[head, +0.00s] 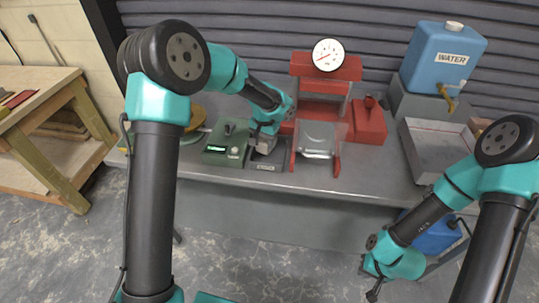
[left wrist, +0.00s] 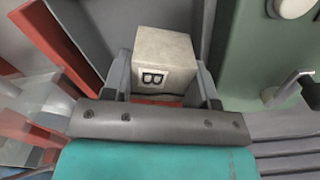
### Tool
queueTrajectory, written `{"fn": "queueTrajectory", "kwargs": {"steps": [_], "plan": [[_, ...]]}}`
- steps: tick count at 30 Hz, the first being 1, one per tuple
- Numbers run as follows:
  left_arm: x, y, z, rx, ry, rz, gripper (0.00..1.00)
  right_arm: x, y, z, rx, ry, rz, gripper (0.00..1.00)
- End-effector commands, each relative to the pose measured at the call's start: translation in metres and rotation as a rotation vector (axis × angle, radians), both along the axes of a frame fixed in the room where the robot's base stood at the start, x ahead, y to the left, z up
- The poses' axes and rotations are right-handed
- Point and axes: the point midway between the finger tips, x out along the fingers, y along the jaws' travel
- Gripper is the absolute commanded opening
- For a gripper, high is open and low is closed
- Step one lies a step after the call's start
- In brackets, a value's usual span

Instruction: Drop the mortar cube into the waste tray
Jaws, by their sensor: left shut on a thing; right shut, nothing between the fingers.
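The mortar cube (left wrist: 165,55) is pale grey with a black letter B on one face. It sits between the fingers of my left gripper (left wrist: 160,85) in the left wrist view. In the head view my left gripper (head: 262,143) is at the bench, between the green device and the red press, and the cube is hard to make out there. A dark grey tray (head: 267,167) with a small unreadable label lies just below this gripper; I cannot tell whether it is the waste tray. My right gripper (head: 373,292) is shut and empty, low in front of the bench.
A red press (head: 303,75) with a round gauge and clear guard stands right of my left gripper. The green device (head: 227,142) is close on its left. A blue water tank (head: 441,55) and a wide grey box (head: 437,145) occupy the bench's right end.

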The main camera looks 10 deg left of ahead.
Motion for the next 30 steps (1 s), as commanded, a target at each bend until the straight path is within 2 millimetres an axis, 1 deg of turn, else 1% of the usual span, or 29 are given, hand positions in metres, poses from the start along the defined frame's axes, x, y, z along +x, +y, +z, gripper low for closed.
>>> {"fn": "queueTrajectory", "kwargs": {"steps": [4, 5, 13, 14, 23, 26, 30], "plan": [[0.000, 0.000, 0.000, 0.000, -0.001, 0.000, 0.21, 0.000, 0.000, 0.000, 0.000, 0.000, 0.000, 0.00], [0.000, 0.000, 0.000, 0.000, -0.001, 0.000, 0.55, 0.000, 0.000, 0.000, 0.000, 0.000, 0.000, 0.00], [0.000, 0.000, 0.000, 0.000, 0.000, 0.000, 0.81, 0.000, 0.000, 0.000, 0.000, 0.000, 0.000, 0.00], [0.000, 0.000, 0.000, 0.000, 0.000, 0.000, 0.83, 0.000, 0.000, 0.000, 0.000, 0.000, 0.000, 0.00], [0.000, 0.000, 0.002, 0.000, 0.000, 0.001, 0.83, 0.000, 0.000, 0.000, 0.000, 0.000, 0.000, 0.00], [0.000, 0.000, 0.008, 0.000, 0.000, 0.001, 0.83, 0.000, 0.000, 0.000, 0.000, 0.000, 0.000, 0.00], [0.001, 0.000, 0.026, -0.001, -0.003, 0.001, 0.83, 0.000, 0.000, 0.000, 0.000, 0.000, 0.000, 0.00]]}}
